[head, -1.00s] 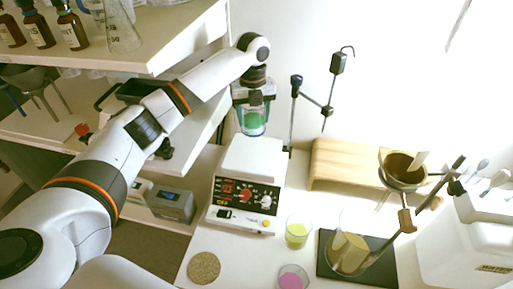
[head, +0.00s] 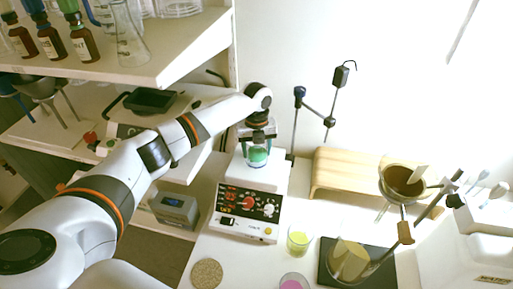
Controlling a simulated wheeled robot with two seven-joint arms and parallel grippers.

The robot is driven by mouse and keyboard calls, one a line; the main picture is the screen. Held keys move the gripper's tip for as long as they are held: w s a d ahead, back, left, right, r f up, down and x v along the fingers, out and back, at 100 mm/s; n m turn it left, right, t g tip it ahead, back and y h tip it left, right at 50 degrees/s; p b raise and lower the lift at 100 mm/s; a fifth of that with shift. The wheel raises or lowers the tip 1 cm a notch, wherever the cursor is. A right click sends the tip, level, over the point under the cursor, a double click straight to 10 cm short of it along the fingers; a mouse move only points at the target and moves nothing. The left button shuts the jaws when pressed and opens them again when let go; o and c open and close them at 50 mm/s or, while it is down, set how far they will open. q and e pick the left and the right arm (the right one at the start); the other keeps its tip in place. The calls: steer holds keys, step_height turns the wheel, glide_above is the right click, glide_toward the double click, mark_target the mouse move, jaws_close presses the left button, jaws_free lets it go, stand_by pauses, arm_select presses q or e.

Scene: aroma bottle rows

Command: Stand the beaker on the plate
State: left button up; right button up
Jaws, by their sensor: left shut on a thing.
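The beaker (head: 258,156) is small and clear with green liquid in it. It is upright at the white top plate (head: 270,174) of the hotplate stirrer, near that plate's back edge. I cannot tell whether its base touches the plate. My left gripper (head: 258,143) comes down from above and is shut on the beaker, hiding its upper part. My right gripper is not in view.
A cork mat (head: 206,274) lies at front left. A stand rod (head: 296,125) rises behind the plate, and a wooden riser (head: 345,172) is at right.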

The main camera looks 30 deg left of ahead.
arm_select(q)
steer(key=o, duration=1.1)
step_height(320, 180, up, 12)
steer(key=shift+r+b, duration=0.1)
steer(key=shift+b, duration=0.75)
